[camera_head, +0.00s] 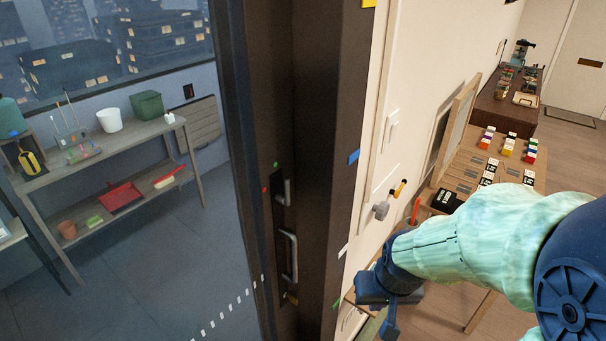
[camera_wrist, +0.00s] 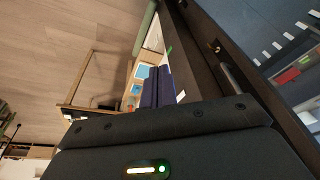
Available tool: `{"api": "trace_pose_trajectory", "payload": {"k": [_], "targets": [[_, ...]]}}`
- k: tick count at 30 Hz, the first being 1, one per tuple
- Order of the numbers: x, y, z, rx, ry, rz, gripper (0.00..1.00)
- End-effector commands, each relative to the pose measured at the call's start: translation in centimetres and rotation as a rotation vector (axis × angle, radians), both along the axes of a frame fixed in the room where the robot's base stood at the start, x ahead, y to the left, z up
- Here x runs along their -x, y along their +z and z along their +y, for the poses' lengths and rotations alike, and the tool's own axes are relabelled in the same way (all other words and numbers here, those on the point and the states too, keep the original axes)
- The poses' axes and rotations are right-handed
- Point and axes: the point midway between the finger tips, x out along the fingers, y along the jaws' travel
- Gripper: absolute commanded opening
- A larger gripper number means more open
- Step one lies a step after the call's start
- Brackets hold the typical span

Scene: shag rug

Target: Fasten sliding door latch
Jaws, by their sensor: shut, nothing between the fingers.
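The dark sliding door (camera_head: 262,60) stands at the middle left of the head view, with glass to its left. On its edge are a metal pull handle (camera_head: 290,256) and, above it, a smaller metal lever (camera_head: 286,192) on a dark plate; I cannot tell whether the latch is fastened. A small brass-coloured piece (camera_head: 292,297) sits below the handle. My gripper (camera_head: 378,312) is to the right of the door edge, apart from the handle. In the wrist view its blue fingers (camera_wrist: 157,72) are together and empty, beside the dark frame (camera_wrist: 190,50). A metal bar (camera_wrist: 231,80) shows on that frame.
Right of the door, a pale wall carries a switch (camera_head: 391,130) and hooks (camera_head: 381,209). A wooden table (camera_head: 462,172) with small coloured blocks stands behind my arm. Through the glass is a shelf (camera_head: 100,141) with pots. Open wooden floor (camera_wrist: 60,45) shows in the wrist view.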

Motion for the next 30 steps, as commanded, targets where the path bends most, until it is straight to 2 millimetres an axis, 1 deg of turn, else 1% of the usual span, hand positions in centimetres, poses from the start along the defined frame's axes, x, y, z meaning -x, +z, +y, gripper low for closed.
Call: {"api": "trace_pose_trajectory", "payload": {"k": [1, 8, 9, 11, 12, 14, 15, 18, 21, 24, 25, 30], "targets": [[-1.0, 2.0, 0.1, -0.017, -0.01, -0.009, 0.0], [-5.3, 8.8, 1.8, -0.126, -0.006, -0.051, 0.0], [-6.1, 10.1, 2.2, -0.149, -0.002, -0.06, 0.0], [-7.1, 12.0, 2.7, -0.184, 0.005, -0.077, 0.0], [-7.8, 13.4, 3.1, -0.209, 0.013, -0.088, 0.0], [-8.9, 15.6, 3.7, -0.247, 0.022, -0.108, 0.0], [-9.5, 17.0, 4.1, -0.272, 0.031, -0.123, 0.0], [-11.0, 20.5, 5.0, -0.334, 0.057, -0.159, 0.0], [-12.0, 23.2, 5.7, -0.383, 0.08, -0.19, 0.0], [-12.5, 24.6, 6.1, -0.41, 0.094, -0.209, 0.0], [-12.5, 24.8, 6.2, -0.414, 0.098, -0.211, 0.0], [-12.6, 24.8, 6.3, -0.419, 0.1, -0.213, 0.0]]}}
